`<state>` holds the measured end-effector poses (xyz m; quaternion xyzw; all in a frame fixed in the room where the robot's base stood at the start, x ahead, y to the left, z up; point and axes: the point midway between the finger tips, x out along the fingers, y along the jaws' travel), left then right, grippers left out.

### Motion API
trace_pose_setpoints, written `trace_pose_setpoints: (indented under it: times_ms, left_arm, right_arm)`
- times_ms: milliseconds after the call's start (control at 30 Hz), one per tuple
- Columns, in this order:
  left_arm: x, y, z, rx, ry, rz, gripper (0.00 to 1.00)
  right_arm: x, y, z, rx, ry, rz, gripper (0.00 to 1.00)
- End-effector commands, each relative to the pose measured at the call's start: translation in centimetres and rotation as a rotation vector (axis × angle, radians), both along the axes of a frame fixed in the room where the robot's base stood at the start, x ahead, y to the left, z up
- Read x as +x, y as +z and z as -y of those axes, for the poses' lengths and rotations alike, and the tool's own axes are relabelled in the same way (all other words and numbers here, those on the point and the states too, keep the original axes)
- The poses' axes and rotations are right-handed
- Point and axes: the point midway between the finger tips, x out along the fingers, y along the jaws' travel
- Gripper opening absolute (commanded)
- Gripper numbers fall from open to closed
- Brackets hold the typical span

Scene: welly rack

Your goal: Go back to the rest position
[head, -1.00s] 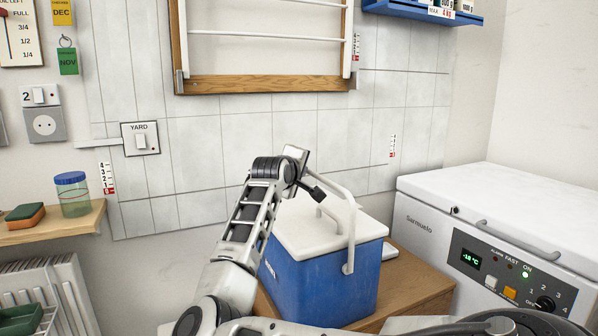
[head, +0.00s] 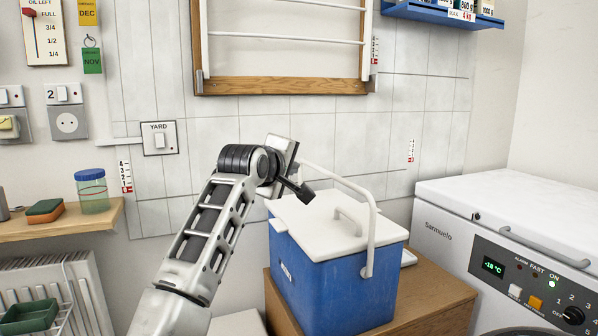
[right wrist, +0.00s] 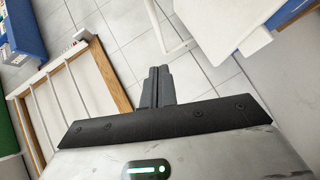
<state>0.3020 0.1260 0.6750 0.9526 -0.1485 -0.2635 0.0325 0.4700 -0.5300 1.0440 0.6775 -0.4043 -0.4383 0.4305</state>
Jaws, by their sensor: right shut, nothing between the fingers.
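My right gripper (head: 306,193) shows in the head view at the end of the arm that rises from the lower left. It appears in front of the left part of the white lid of a blue cool box (head: 335,290). In the right wrist view its two dark fingers (right wrist: 157,85) are together with nothing between them. The cool box's white carry handle (head: 371,225) stands up to the right of the gripper, apart from it. The handle also shows near the fingers in the right wrist view (right wrist: 163,30). My left gripper is not in view.
The cool box stands on a wooden cabinet (head: 440,296), left of a white freezer (head: 450,245). A wood-framed rack (head: 285,86) hangs on the tiled wall. A wooden shelf (head: 60,225) at left holds a jar (head: 92,192) and a sponge (head: 45,210). A radiator (head: 85,280) is below it.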

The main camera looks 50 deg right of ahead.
Motion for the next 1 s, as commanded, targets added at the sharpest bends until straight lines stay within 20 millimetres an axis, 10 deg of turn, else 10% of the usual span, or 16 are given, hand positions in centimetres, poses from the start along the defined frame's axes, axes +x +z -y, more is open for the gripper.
trace_pose_setpoints:
  times_ms: [433,1000]
  left_arm:
    - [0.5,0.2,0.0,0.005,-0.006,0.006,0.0]
    - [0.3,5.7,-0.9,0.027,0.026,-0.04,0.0]
  right_arm:
    - [-0.4,0.7,-1.1,0.0,-0.001,0.0,0.0]
    - [-0.4,10.0,-1.1,0.0,-0.001,0.0,0.0]
